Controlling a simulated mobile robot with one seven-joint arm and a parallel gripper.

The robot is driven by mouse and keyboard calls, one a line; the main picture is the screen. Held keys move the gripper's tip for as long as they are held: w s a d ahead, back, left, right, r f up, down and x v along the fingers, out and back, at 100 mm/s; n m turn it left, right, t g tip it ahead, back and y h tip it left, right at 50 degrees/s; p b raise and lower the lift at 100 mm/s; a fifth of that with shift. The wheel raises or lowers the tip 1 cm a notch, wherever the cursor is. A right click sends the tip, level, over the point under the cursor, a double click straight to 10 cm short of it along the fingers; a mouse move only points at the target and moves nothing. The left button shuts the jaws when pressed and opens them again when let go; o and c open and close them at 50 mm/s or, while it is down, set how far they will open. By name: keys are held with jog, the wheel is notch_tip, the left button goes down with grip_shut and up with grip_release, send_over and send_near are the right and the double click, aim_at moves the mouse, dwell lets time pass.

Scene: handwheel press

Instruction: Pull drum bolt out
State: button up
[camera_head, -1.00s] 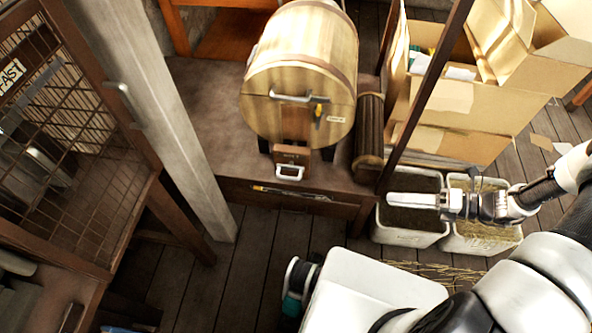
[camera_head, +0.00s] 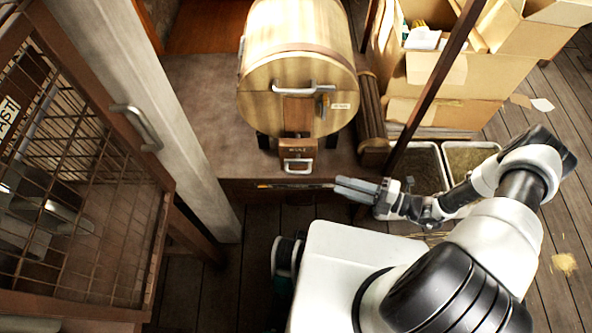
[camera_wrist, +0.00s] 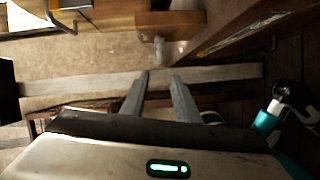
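A wooden drum (camera_head: 275,75) lies on its side on a brown bench, its round end facing me. A bar handle (camera_head: 290,88) crosses that end. A small dark-and-yellow fitting (camera_head: 324,103), perhaps the drum bolt, sits right of centre beside a pale label. I cannot make out its parts. Below is a brown block (camera_head: 298,149) with a metal handle (camera_head: 298,165). My gripper (camera_head: 338,186) is below and right of the drum, by the bench's front edge, pointing left. In the wrist view my gripper (camera_wrist: 161,75) has two separated fingers with nothing between them.
A mesh-fronted cabinet (camera_head: 80,190) with a handle stands at the left beside a pale post (camera_head: 165,110). A dark slanted post (camera_head: 435,85) rises right of the drum. Cardboard boxes (camera_head: 455,70) and bins (camera_head: 470,157) stand at the right. The bench (camera_head: 215,110) is clear left of the drum.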

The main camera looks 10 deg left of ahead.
aim_at(298, 172)
jog(key=a, duration=0.5)
jog(key=w+a+f, duration=0.1)
jog(key=a, duration=0.4)
jog(key=w+a, duration=0.1)
jog(key=a, duration=0.4)
jog(key=shift+w+f+b, duration=0.1)
jog(key=shift+f+b, duration=0.05)
jog(key=shift+b, duration=0.25)
jog(key=shift+c, duration=0.4)
grip_shut()
